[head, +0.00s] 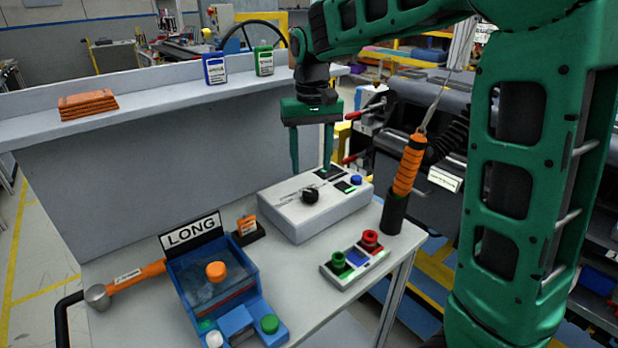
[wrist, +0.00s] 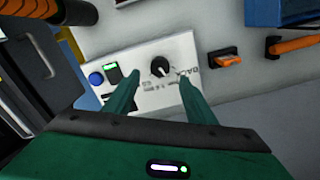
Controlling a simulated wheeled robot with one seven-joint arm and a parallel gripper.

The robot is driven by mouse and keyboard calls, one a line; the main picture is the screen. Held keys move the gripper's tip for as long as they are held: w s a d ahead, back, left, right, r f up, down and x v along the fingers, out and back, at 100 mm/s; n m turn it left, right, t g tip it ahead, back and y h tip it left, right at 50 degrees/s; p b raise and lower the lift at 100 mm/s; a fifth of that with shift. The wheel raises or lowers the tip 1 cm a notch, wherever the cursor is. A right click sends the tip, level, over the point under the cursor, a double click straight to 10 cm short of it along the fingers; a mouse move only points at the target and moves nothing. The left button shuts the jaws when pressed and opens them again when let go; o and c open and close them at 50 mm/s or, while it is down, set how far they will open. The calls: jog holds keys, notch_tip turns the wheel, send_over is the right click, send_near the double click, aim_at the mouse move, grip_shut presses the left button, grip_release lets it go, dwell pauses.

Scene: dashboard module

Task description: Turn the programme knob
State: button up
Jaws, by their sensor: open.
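The programme knob (head: 310,195) is a black round knob on top of a white control box (head: 300,219) on the bench. In the wrist view the knob (wrist: 160,67) shows with a light pointer mark, beyond and between my two fingertips. My gripper (head: 309,170) is green, open and empty, with its fingers pointing down above the back of the box. The wrist view also shows my gripper (wrist: 158,78) with its fingers spread and apart from the knob. A blue button (head: 355,180) and a green-lit switch (head: 344,187) sit on the box to the right of the knob.
A blue bin (head: 215,285) with a "LONG" sign (head: 192,233) stands front left. A red and green button block (head: 355,257) is in front of the box. An orange-handled tool (head: 408,165) stands upright in a black holder at right. A shelf (head: 150,104) runs behind.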

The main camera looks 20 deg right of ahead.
jog(key=shift+r, duration=1.4)
jog(key=s+d+f+m, duration=0.2)
jog(key=s+d, duration=0.4)
jog(key=s, duration=0.2)
jog(key=s+d+f+m, duration=0.1)
jog(key=s+d+f, duration=0.1)
jog(key=s+d, duration=0.55)
jog(key=s+d+f+m, duration=0.1)
jog(key=s+f, duration=0.2)
jog(key=s, duration=0.5)
jog(key=s+d+f+m, duration=0.1)
jog(key=s+f, duration=0.2)
jog(key=s, duration=0.5)
jog(key=shift+d, duration=0.35)
jog(key=shift+w+f, duration=0.25)
jog(key=shift+w, duration=0.4)
